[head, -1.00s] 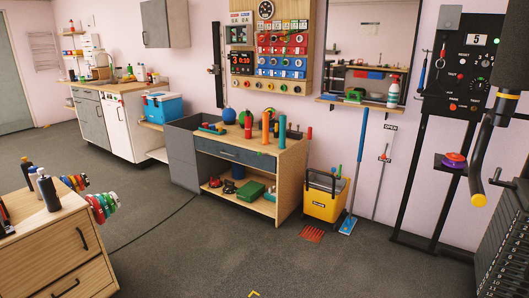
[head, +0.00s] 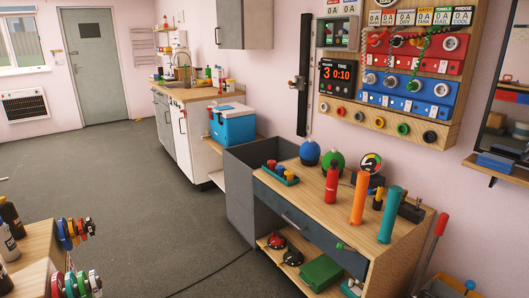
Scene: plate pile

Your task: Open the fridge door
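A white under-counter unit (head: 193,138), which looks like the fridge, stands under the wooden counter at the back left of centre. Its front looks closed, with a dark handle near its upper left. Its front is seen at a steep angle, so I cannot make out details. Neither of my grippers is in view.
A blue cooler box (head: 233,129) sits on a shelf beside the white unit. A wooden cabinet (head: 38,258) fills the lower left. The grey floor (head: 110,170) between is open.

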